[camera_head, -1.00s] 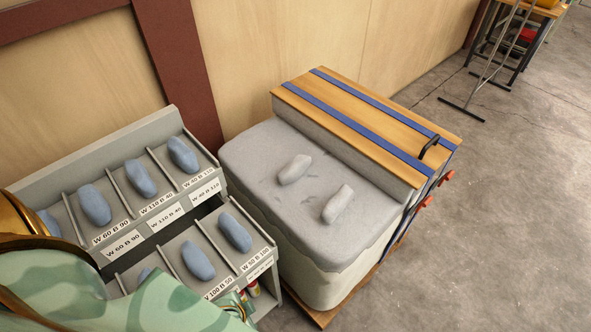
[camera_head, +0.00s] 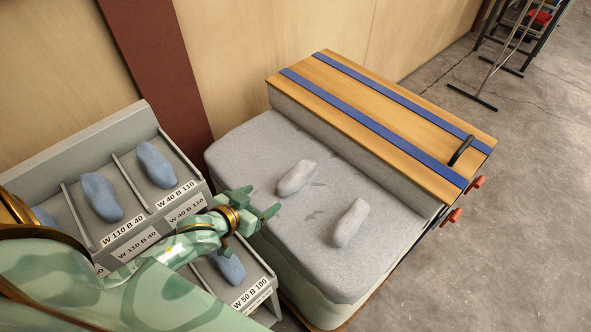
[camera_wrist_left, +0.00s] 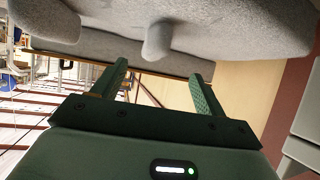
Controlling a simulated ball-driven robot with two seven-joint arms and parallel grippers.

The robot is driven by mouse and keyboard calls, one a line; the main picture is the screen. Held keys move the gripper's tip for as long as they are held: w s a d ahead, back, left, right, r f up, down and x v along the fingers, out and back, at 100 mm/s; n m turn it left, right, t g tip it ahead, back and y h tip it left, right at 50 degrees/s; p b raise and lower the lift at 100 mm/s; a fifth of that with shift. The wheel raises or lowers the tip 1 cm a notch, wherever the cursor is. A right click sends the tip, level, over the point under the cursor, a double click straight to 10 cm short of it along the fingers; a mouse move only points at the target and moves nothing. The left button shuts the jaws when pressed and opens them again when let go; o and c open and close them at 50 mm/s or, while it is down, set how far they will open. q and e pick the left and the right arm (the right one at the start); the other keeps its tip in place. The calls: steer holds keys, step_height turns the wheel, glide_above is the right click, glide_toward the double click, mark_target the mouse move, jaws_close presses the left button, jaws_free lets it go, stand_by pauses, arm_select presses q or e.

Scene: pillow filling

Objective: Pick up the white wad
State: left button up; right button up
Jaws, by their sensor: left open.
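Two whitish wads lie apart on the flat grey top of a large padded bin (camera_head: 262,150). The nearer-left wad (camera_head: 296,178) is close to the bin's middle, and the other wad (camera_head: 350,222) lies to its lower right. My left gripper (camera_head: 261,203) is open and empty, over the bin's left edge, left of both wads and apart from them. In the left wrist view one wad (camera_wrist_left: 158,40) shows beyond and between the open fingers (camera_wrist_left: 158,70); another (camera_wrist_left: 66,36) shows at the left. My right gripper is not in view.
A grey rack (camera_head: 75,150) with labelled compartments holding blue wads (camera_head: 157,165) stands left of the bin. A wooden lid with blue straps (camera_head: 380,125) covers the bin's back. A wall rises behind; open floor (camera_head: 530,200) lies right.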

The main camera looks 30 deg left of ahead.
arm_select(q)
steer(key=b, duration=0.3)
glide_toward(293, 188)
steer(key=w, duration=0.3)
steer(key=shift+w+r, duration=0.15)
steer(key=shift+r, duration=0.25)
steer(key=shift+w+d+f+b, duration=0.15)
steer(key=shift+w+b, duration=0.25)
steer(key=shift+w, duration=0.15)
steer(key=b+x, duration=0.2)
steer(key=x, duration=0.2)
steer(key=shift+w+d+f+b, duration=0.1)
steer(key=shift+w+d+b, duration=0.2)
steer(key=shift+w, duration=0.3)
steer(key=shift+s, duration=0.1)
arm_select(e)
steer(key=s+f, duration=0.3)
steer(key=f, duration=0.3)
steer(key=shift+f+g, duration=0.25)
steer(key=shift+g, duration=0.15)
arm_select(q)
steer(key=c, duration=0.9)
steer(key=shift+c, duration=1.2)
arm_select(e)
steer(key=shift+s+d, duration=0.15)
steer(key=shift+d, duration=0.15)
